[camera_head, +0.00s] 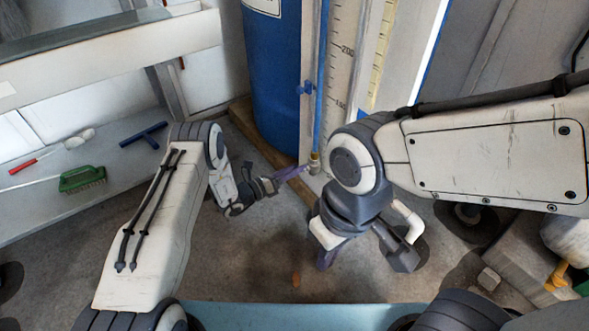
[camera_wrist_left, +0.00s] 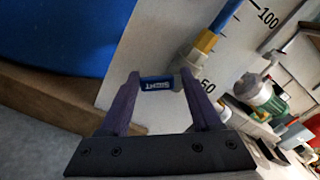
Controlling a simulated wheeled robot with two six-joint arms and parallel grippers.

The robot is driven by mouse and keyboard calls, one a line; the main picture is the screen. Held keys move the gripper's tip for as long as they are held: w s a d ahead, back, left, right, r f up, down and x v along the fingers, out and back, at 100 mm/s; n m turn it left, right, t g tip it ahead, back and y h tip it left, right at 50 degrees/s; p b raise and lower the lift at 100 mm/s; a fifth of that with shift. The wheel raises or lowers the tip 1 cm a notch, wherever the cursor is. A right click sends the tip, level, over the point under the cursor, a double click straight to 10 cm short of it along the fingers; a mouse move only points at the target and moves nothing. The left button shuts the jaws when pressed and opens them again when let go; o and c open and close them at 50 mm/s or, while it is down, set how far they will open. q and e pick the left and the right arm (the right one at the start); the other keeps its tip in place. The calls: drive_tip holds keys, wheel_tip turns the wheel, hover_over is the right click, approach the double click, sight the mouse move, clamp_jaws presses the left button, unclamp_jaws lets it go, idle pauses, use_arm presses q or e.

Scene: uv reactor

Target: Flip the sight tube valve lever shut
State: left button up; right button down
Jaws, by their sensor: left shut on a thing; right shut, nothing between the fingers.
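The sight tube (camera_head: 322,80) is a thin blue upright tube against a white scale board (camera_head: 343,70). At its foot is a small valve with a brass-yellow fitting (camera_head: 314,160). My left gripper (camera_head: 303,170) is at this valve, with its purple fingers reaching in from the left. In the left wrist view the fingers (camera_wrist_left: 158,84) are shut on a small blue lever (camera_wrist_left: 157,84) marked "SIGHT", beside the grey valve body (camera_wrist_left: 187,62). My right gripper (camera_head: 326,260) is shut and empty, pointing down over the floor; its arm partly hides it.
A large blue drum (camera_head: 272,80) stands left of the scale board on a brown wooden base (camera_head: 245,113). A bench (camera_head: 60,200) at left holds a green brush (camera_head: 82,180), a blue T-shaped tool (camera_head: 144,135) and a red-handled tool (camera_head: 22,166). A white pipe elbow (camera_head: 408,218) is near my right arm.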

use_arm(q)
drive_tip(key=shift+w+a+r+m+p, duration=0.1)
drive_tip(key=shift+r+m+p, duration=0.25)
drive_tip(key=shift+m+p, duration=0.65)
drive_tip(key=shift+s+d+r+m+p, duration=0.1)
drive_tip(key=shift+r+m+p, duration=0.4)
drive_tip(key=shift+m, duration=0.95)
drive_tip(key=shift+w+a+r+m+p, duration=0.1)
drive_tip(key=shift+r+m+p, duration=0.15)
drive_tip(key=shift+m+p, duration=0.8)
drive_tip(key=shift+m, duration=0.3)
drive_tip(key=o, duration=1.4)
drive_tip(key=shift+c, duration=0.2)
drive_tip(key=p+v, duration=0.4)
drive_tip(key=v, duration=0.6)
drive_tip(key=shift+a, duration=0.2)
drive_tip(key=shift+r, duration=0.1)
